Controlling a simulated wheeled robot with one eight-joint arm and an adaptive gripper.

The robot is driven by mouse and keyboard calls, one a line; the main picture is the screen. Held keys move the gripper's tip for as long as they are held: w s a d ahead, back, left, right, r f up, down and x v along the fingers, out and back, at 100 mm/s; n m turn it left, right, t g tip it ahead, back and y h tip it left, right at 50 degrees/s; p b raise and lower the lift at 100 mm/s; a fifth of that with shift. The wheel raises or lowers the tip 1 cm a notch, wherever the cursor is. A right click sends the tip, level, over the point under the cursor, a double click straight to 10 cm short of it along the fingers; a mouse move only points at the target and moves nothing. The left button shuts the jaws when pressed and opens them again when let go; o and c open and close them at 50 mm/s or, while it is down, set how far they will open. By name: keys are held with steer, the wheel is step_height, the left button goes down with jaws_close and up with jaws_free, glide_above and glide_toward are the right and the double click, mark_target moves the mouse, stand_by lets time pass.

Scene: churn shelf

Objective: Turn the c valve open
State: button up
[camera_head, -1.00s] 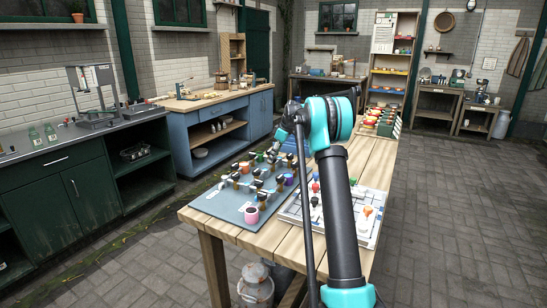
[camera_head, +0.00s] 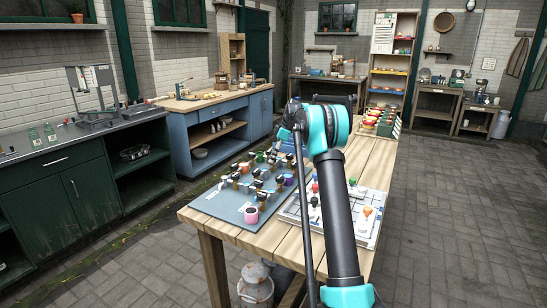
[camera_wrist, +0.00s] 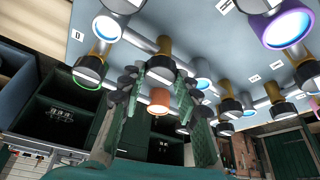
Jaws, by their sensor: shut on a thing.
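The blue-grey valve board (camera_head: 217,208) lies at the left of the wooden table, with several brass valves with black knobs and coloured rings or cups. In the wrist view, the fingers of my gripper (camera_wrist: 162,82) stand on either side of a black valve knob (camera_wrist: 161,67) on a brass stem and are shut on it. An orange cup-like piece (camera_wrist: 159,101) shows between the fingers, beyond the knob. A "D" label (camera_wrist: 78,35) is on the board to the left. I cannot read a "C" label. My arm hides the fingertips in the head view.
Neighbouring black knobs (camera_wrist: 91,68) and a purple ring (camera_wrist: 287,27) are close around my gripper. A white board (camera_head: 368,228) with coloured knobs lies to the right on the wooden table (camera_head: 246,238). Coloured bins (camera_head: 380,121) stand at its far end.

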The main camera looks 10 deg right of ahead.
steer(key=o, duration=1.1)
steer(key=shift+o, duration=0.2)
steer(key=v, duration=1.2)
